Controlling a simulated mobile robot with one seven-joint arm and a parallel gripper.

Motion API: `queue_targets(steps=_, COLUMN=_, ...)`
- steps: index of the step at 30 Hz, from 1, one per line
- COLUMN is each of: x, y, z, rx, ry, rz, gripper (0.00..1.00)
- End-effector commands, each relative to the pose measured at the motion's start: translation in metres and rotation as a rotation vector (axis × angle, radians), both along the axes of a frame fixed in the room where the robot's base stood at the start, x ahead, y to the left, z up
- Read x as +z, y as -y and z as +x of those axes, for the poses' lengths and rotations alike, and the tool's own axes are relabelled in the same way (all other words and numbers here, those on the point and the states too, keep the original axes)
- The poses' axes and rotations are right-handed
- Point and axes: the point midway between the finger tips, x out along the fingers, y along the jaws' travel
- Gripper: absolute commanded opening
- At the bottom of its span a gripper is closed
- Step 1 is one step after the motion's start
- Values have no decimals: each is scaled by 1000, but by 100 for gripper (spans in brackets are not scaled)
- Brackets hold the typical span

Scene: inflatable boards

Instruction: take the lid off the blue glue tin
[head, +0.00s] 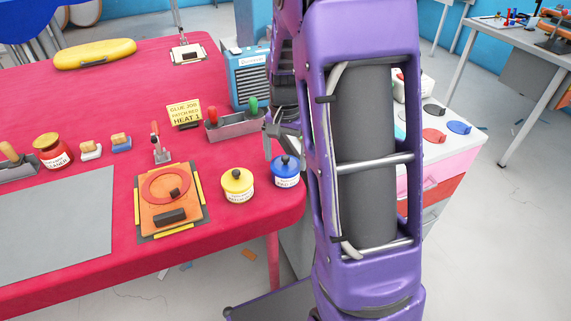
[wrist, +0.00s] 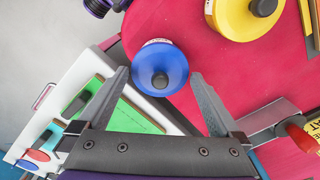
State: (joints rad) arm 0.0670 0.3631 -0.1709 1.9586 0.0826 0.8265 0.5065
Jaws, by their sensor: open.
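The blue glue tin (head: 285,171) stands upright near the right edge of the red table, with a blue lid on it. The lid has a dark round knob. In the wrist view the blue lid (wrist: 147,62) is seen from above, just beyond the gap between my fingers. My gripper (wrist: 160,82) is open and empty there, one finger to each side of the lid's near edge. In the head view my gripper (head: 283,133) is just above the tin, partly hidden behind my own purple arm. I cannot tell the exact height gap.
A yellow tin (head: 237,185) stands just left of the blue one. A grey tray (head: 232,128) with red- and green-handled tools lies behind. An orange board (head: 170,203) lies further left. A white-topped cart (head: 468,145) stands right of the table.

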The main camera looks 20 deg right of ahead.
Motion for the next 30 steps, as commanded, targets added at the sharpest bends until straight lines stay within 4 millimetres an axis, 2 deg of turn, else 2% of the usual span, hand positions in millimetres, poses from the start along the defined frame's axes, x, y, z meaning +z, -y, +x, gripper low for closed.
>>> queue_targets(steps=2, x=0, y=0, z=0, rx=0, ry=0, rz=0, gripper=100)
queue_targets(steps=17, x=0, y=0, z=0, rx=0, ry=-1, rz=0, gripper=13)
queue_targets(steps=29, x=-3, y=-1, z=-1, rx=0, ry=-6, rz=1, gripper=9)
queue_targets(steps=30, x=-2, y=-1, z=-2, rx=0, ry=-6, rz=1, gripper=0)
